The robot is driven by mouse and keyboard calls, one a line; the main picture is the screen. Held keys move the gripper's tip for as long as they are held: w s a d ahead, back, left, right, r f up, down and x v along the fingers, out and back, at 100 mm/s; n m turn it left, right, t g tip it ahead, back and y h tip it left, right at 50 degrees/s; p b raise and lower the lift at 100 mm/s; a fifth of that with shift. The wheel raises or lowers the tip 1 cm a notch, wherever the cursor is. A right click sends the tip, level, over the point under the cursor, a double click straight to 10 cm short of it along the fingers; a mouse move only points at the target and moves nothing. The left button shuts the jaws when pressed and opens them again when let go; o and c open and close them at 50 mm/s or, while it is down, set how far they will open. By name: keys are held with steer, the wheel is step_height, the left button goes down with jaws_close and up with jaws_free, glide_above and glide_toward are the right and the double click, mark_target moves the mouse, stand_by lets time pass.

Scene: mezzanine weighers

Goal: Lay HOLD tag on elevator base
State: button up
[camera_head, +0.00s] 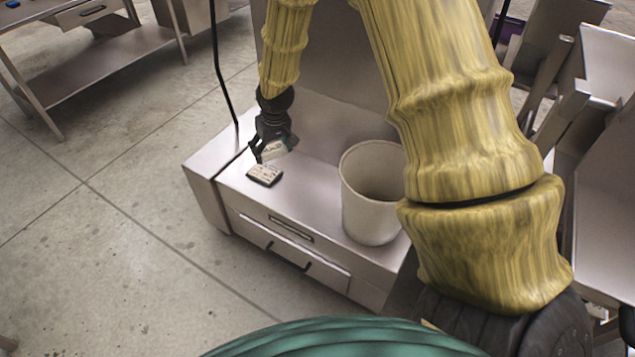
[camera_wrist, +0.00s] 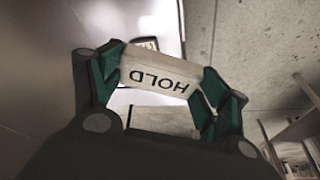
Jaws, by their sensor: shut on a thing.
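The HOLD tag (camera_wrist: 158,76), a pale block with dark letters, is between the two fingers of my gripper (camera_wrist: 160,85) in the wrist view. My gripper is shut on it. In the head view my gripper (camera_head: 270,150) is low over the left part of the metal elevator base (camera_head: 315,215), with the tag (camera_head: 274,150) at its fingertips. The fingers partly hide the tag there. I cannot tell whether the tag touches the surface.
A small dark-edged device with a pale face (camera_head: 264,175) lies on the base just in front of the tag. A grey-white bucket (camera_head: 370,215) stands to the right on the base. A black cable (camera_head: 221,75) hangs at the left. A metal table (camera_head: 100,60) stands at upper left.

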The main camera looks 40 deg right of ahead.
steer(key=n+b, duration=0.1)
steer(key=b, duration=0.7)
glide_above(304, 198)
steer(key=s, duration=0.1)
step_height(304, 198, down, 16)
step_height(304, 198, down, 10)
steer(key=shift+s+r+b, duration=0.1)
steer(key=shift+b, duration=0.3)
steer(key=o, duration=0.8)
steer(key=shift+o, duration=0.7)
